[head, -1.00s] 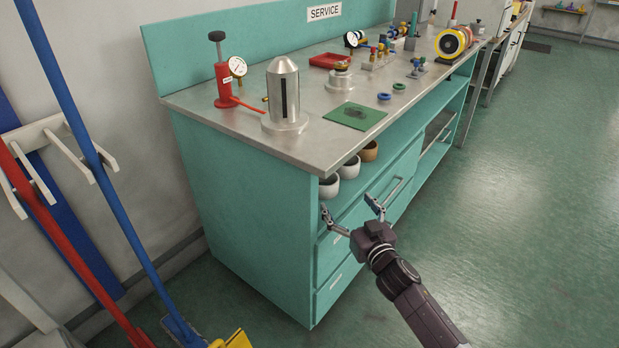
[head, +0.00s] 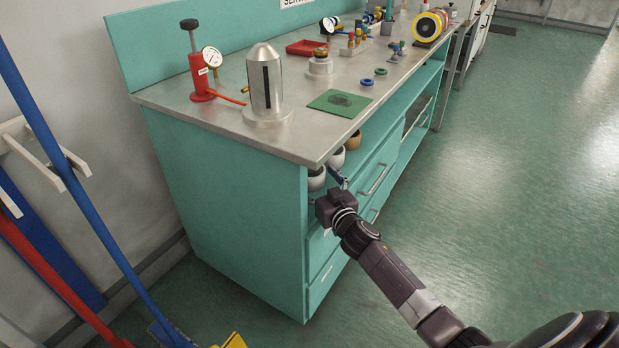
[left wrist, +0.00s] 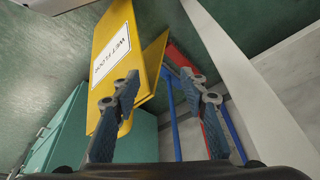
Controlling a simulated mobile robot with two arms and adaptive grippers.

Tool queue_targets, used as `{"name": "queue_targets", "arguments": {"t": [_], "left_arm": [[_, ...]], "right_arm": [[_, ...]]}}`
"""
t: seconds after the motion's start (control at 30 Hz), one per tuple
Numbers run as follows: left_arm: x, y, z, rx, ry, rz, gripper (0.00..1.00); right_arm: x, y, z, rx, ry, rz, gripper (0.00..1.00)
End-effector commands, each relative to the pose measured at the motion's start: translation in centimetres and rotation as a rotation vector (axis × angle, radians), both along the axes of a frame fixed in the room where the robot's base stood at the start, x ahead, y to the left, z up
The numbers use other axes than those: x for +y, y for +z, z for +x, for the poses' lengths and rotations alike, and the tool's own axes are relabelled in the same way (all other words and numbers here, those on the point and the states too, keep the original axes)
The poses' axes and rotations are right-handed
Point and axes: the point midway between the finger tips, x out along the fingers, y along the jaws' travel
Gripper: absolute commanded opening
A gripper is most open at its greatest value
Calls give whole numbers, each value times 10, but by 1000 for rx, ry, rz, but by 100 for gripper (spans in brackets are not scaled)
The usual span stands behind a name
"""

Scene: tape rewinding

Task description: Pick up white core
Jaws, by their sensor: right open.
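Two white cores and a brown core sit in a row on the open shelf under the counter in the head view. The nearest white core (head: 316,179) is closest to the cabinet's front corner, the other white core (head: 336,158) is behind it, and the brown core (head: 354,141) is farthest. My right gripper (head: 328,186) is open in front of the nearest white core. One finger shows beside that core; the other is mostly hidden, so contact cannot be told. My left gripper (left wrist: 160,78) is open and empty in the left wrist view.
The teal cabinet's drawers (head: 325,277) lie below the shelf. The metal counter (head: 220,113) overhangs it and carries a metal cylinder (head: 266,85) and a green mat (head: 340,103). A yellow wet floor sign (left wrist: 112,55) stands near my left gripper. The floor at right is clear.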

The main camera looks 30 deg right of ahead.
Motion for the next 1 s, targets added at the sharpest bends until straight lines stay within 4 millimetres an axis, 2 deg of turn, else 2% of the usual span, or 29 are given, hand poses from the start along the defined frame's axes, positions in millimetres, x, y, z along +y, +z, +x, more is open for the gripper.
{"name": "queue_targets", "arguments": {"t": [0.1, 0.2, 0.47, 0.87, 1.0], "left_arm": [[-5, 3, 18, -68, -6, -15, 40], [-7, 6, 25, -100, -8, -21, 40], [-8, 8, 28, -109, -10, -23, 40], [-8, 8, 28, -109, -8, -22, 40], [-8, 8, 27, -109, -8, -22, 40]], "right_arm": [[-1, -2, 12, 0, 0, -1, 84], [-1, -2, 16, 1, 0, 0, 84], [-1, -1, 17, 1, 0, 0, 84], [-1, -1, 17, 1, 0, 0, 41], [-1, -1, 17, 1, 1, 0, 38]]}}
